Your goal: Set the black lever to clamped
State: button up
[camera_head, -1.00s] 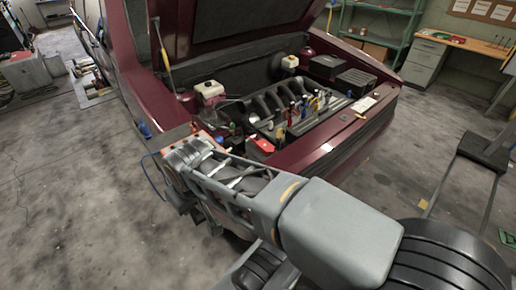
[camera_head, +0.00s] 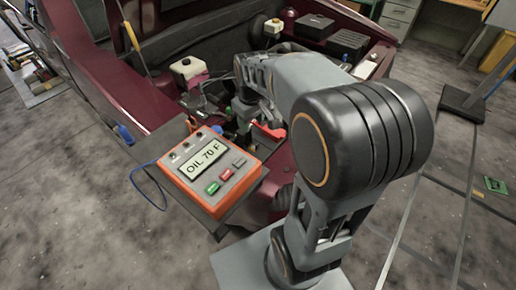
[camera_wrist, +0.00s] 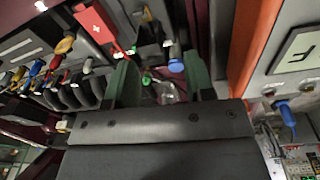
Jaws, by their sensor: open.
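My gripper (camera_wrist: 162,82) shows in the wrist view with its two dark green fingers apart and nothing seen between them. In the head view my gripper (camera_head: 244,112) points down into the engine bay, beside a red cover, and my arm partly hides it. I cannot make out the black lever for certain in either view. Small dark parts crowd the area beyond the fingers in the wrist view, with a green knob (camera_wrist: 146,81) and a blue cap (camera_wrist: 176,67) near the fingers. Whether the lever is clamped cannot be told.
An orange control box (camera_head: 208,170) reading "OIL 70 F" sits on the car's front edge, close to my gripper. A red cover (camera_wrist: 97,24) with a white plus is at upper left in the wrist view. Several coloured handles (camera_wrist: 62,46) lie left. Open floor (camera_head: 75,205) is at the left.

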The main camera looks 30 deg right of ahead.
jog(key=n+g+b, duration=0.1)
send_over(257, 145)
notch_tip(257, 145, down, 5)
notch_tip(257, 145, down, 14)
jog(key=shift+w+d+r+b, duration=0.1)
jog(key=shift+w+b, duration=0.05)
jog(key=shift+b, duration=0.65)
jog(key=shift+c, duration=0.3)
grip_shut()
